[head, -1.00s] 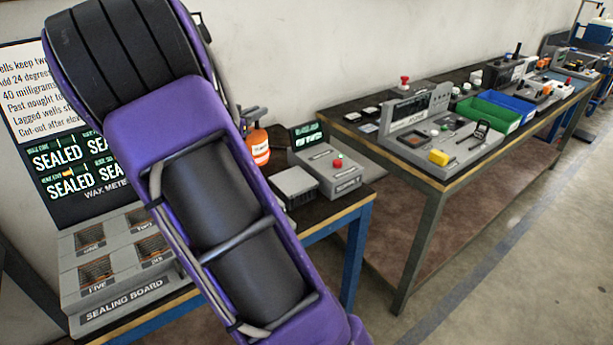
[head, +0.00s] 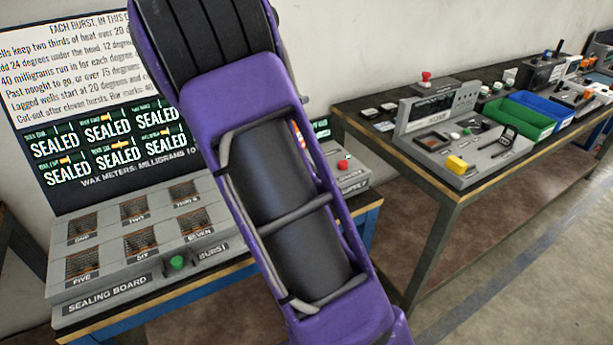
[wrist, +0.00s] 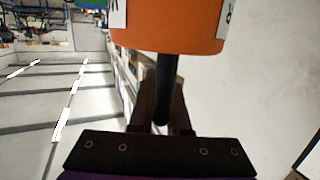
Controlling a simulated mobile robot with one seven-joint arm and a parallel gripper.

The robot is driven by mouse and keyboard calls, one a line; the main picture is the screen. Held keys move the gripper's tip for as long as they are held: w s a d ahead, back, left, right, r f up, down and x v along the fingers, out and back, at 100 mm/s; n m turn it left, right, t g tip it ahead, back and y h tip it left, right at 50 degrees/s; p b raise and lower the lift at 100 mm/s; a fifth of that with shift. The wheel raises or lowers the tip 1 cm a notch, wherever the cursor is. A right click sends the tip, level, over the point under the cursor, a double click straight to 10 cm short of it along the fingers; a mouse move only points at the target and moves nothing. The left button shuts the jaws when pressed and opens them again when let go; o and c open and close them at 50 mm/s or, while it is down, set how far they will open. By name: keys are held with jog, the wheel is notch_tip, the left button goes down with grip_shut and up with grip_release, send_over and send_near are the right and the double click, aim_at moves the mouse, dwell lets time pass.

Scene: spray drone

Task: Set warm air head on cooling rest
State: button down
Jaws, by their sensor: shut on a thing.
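My gripper (wrist: 163,100) is shut on the black handle (wrist: 166,85) of an orange cylindrical body, which I take to be the warm air head (wrist: 168,30). In the wrist view the orange body fills the top middle, just beyond the fingers, with white labels on its sides. In the head view my purple arm hides the gripper and nearly all of the head; only a thin orange and white sliver (head: 299,134) shows at the arm's right edge. I cannot make out the cooling rest in either view.
The sealing board (head: 108,295) with several grilled wells and a green burst button (head: 177,263) is at left on a bench. A grey console with a red button (head: 344,164) stands right of my arm. Another bench (head: 455,190) holds trays and devices. Floor at right is clear.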

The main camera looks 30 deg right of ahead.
jog(key=shift+d, duration=0.35)
jog(key=shift+d+f, duration=0.1)
jog(key=shift+f, duration=0.25)
notch_tip(320, 180, down, 9)
jog(key=shift+f+b, duration=0.1)
jog(key=shift+b, duration=0.35)
jog(key=shift+f, duration=0.2)
jog(key=c, duration=0.9)
grip_release()
jog(key=shift+r, duration=0.1)
